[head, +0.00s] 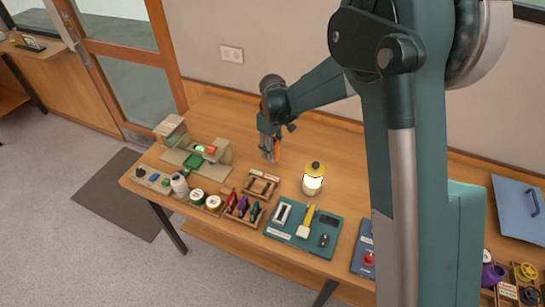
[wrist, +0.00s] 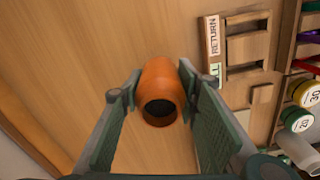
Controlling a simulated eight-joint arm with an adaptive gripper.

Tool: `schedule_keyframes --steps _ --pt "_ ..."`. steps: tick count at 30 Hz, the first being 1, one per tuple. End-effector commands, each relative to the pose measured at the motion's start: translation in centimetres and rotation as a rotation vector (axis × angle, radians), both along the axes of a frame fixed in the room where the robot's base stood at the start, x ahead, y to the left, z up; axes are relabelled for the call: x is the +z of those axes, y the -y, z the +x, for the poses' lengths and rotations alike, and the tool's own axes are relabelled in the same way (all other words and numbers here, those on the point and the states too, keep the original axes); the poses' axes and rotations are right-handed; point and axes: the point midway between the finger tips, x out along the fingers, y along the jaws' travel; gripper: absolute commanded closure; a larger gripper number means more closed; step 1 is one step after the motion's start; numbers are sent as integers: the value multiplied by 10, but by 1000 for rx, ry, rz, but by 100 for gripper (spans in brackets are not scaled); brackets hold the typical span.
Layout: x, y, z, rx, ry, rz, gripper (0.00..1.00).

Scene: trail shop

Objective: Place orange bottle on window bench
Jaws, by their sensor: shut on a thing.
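An orange bottle (wrist: 160,78) is between the fingers of my gripper (wrist: 158,92) in the wrist view, with its dark round opening facing the camera. In the head view, my gripper (head: 269,142) is over the back part of the wooden worktable, and a small orange piece of the bottle (head: 277,153) shows beside the fingers. I cannot tell whether the bottle touches the tabletop. A wooden bench (head: 52,48) runs below the window at the far left, beyond the glass door, with a small dark stand on it.

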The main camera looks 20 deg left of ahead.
Motion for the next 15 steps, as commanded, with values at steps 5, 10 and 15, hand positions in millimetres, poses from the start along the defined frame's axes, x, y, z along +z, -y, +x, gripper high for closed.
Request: schedule_keyframes --steps 5,10,15 --pt "-3 0 0 0 0 0 83" --pt "-18 0 0 0 0 0 83" --pt "-34 0 0 0 0 0 83"
